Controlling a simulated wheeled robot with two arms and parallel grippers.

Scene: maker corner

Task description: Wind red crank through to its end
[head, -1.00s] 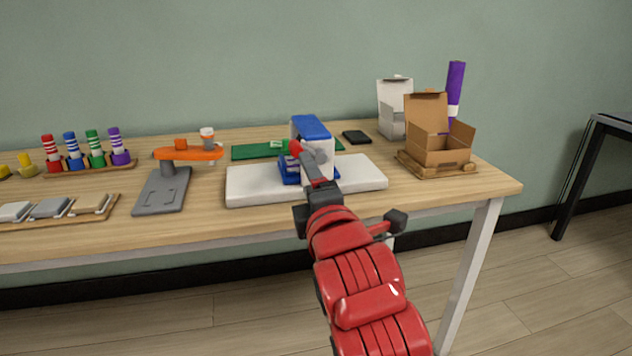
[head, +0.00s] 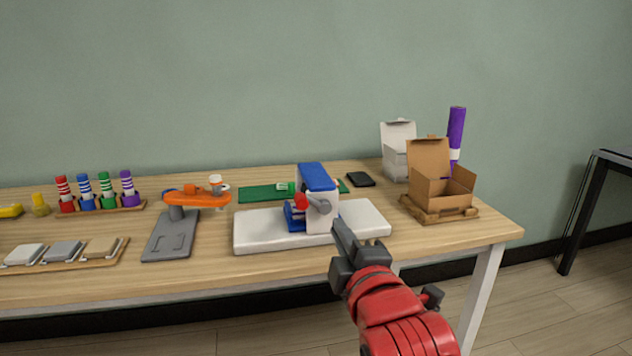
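A blue and white device (head: 318,180) stands on a thick white slab (head: 270,229) on the table. On its near side is the crank: a red knob (head: 302,202) to the left of a grey hub (head: 323,206).
A grey stand with an orange arm (head: 195,198) is left of the slab. A green mat (head: 262,192) and a black phone-like object (head: 361,179) lie behind. An open cardboard box (head: 440,190) stands at right.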

